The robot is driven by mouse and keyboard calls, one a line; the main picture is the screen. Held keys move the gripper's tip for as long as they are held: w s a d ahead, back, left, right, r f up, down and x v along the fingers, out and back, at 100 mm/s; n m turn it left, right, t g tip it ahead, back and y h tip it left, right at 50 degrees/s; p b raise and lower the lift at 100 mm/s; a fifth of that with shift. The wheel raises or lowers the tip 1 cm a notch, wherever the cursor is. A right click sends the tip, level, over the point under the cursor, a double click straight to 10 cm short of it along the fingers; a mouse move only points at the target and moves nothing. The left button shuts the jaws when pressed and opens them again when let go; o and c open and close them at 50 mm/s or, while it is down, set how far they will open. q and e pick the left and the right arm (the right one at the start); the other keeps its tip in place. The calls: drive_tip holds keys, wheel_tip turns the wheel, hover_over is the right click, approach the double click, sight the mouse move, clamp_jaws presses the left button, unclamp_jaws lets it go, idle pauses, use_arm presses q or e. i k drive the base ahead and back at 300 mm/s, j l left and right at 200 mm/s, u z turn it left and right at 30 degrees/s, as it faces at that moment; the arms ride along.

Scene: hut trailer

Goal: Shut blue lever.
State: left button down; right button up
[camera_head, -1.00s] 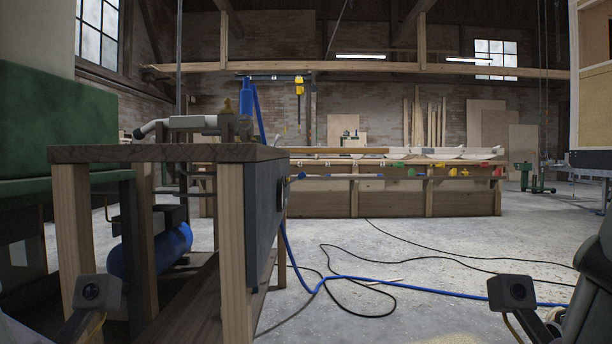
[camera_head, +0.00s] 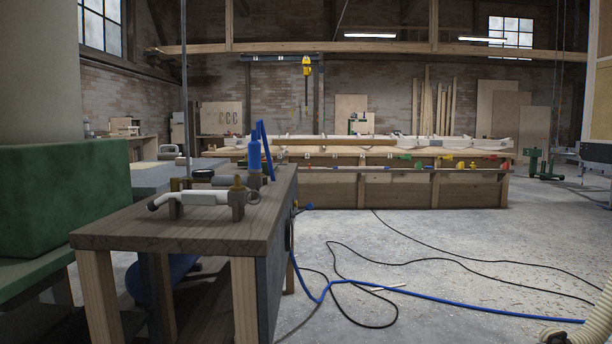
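The wooden workbench (camera_head: 150,232) stands at the left front, with its top seen from above. A slanted blue bar (camera_head: 264,150) stands up at its far right part, beside an upright blue cylinder (camera_head: 254,155); the bar may be the blue lever, but I cannot tell for sure. Neither of my grippers is in view.
A blue hose (camera_head: 430,297) and black cables (camera_head: 480,258) lie across the floor right of the bench. A green block-like cabinet (camera_head: 65,195) stands at the left. A long wooden bench (camera_head: 430,190) crosses the back.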

sight(309, 207)
drive_tip(key=i+l, duration=0.4)
drive_tip(key=i, duration=0.2)
drive_tip(key=i+l, duration=0.4)
drive_tip(key=i, duration=0.15)
drive_tip(key=i+l, duration=0.35)
drive_tip(key=i, duration=0.25)
drive_tip(key=u, duration=0.05)
